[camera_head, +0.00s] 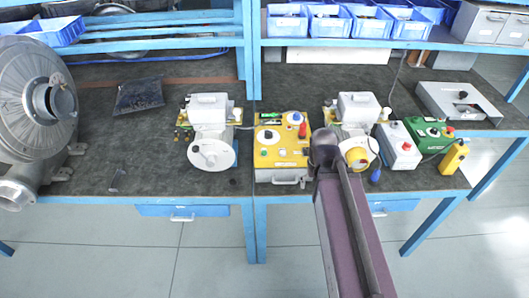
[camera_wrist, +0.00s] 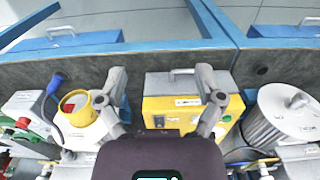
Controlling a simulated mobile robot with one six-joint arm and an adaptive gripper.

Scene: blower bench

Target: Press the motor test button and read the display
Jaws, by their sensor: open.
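A box with a yellow top panel (camera_head: 280,140) and grey front sits near the bench's front edge. It carries a red knob (camera_head: 302,131), a green part and dark and light round controls. In the wrist view the box (camera_wrist: 185,104) shows its front handle, a small dark switch (camera_wrist: 159,121) and labels. My gripper (camera_wrist: 162,84) is open and empty, its two fingers apart over the box. In the head view my arm's dark end covers the area just right of the box. I cannot tell which control is the motor test button, nor make out a display reading.
A white machine with a round drum (camera_head: 210,152) stands left of the box. A white machine with a yellow ring (camera_head: 357,155), a white box with a red button (camera_head: 400,147) and a green box (camera_head: 430,131) stand right. Blue bins (camera_head: 287,20) line the shelf.

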